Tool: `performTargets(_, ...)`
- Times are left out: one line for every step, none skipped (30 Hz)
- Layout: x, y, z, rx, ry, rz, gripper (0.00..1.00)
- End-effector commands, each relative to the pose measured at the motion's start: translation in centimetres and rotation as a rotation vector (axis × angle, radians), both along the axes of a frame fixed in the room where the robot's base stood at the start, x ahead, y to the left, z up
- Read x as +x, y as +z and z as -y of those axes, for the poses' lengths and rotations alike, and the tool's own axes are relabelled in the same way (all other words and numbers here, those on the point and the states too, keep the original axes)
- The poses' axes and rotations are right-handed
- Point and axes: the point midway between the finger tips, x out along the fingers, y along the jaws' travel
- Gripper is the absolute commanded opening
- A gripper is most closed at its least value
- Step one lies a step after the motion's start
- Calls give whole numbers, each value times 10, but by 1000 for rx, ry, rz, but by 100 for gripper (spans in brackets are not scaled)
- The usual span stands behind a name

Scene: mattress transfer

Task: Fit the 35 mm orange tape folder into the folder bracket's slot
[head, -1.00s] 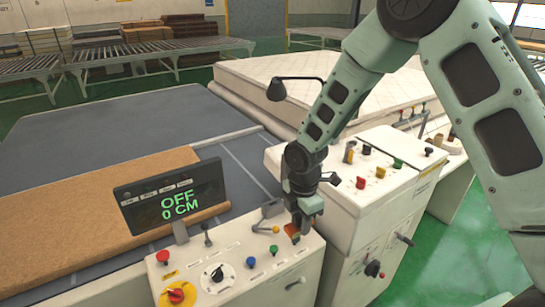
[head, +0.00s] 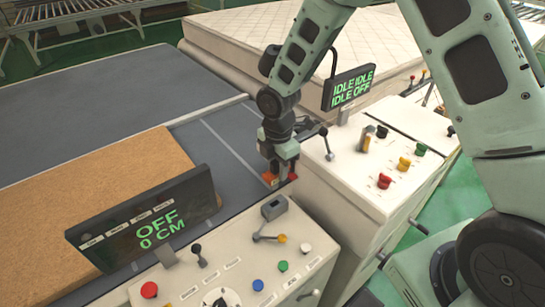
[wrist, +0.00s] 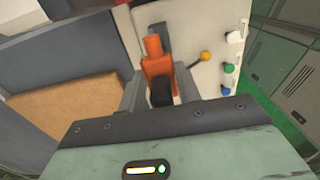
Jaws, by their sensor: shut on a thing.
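The orange tape folder (head: 270,179) is between the fingers of my gripper (head: 280,172), which is shut on it. In the wrist view the folder (wrist: 156,62) points up the picture, with a dark part (wrist: 161,93) between the fingers. The grey folder bracket (head: 274,207) stands on the white control panel, just below the gripper in the head view. In the wrist view grey shows behind the folder's far end, mostly covered by it. The folder looks apart from the bracket in the head view; its height above it is hard to tell. The slot is not clearly seen.
A lever with a yellow knob (head: 282,238) sits beside the bracket. An OFF display (head: 150,220) stands to the left. A second white console (head: 375,165) with colored knobs and an IDLE display (head: 357,88) is close on the right. A brown pad (head: 100,195) lies on the grey table.

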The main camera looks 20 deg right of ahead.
Motion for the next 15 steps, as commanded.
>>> performTargets(0, 0, 0, 0, 0, 0, 2)
performTargets(0, 0, 0, 0, 0, 0, 2)
performTargets(0, 0, 0, 0, 0, 1, 2)
performTargets(0, 0, 0, 0, 0, 1, 2)
performTargets(0, 0, 0, 0, 0, 1, 2)
performTargets(0, 0, 0, 0, 0, 1, 2)
performTargets(0, 0, 0, 0, 0, 1, 2)
performTargets(0, 0, 0, 0, 0, 1, 2)
performTargets(0, 0, 0, 0, 0, 1, 2)
performTargets(0, 1, 0, 0, 0, 1, 2)
performTargets(0, 1, 0, 0, 0, 0, 2)
performTargets(0, 1, 0, 0, -1, 0, 2)
performTargets(0, 1, 0, 1, -1, 0, 2)
performTargets(0, -1, 0, 1, 0, 0, 2)
performTargets(0, -3, 0, 1, 0, 0, 2)
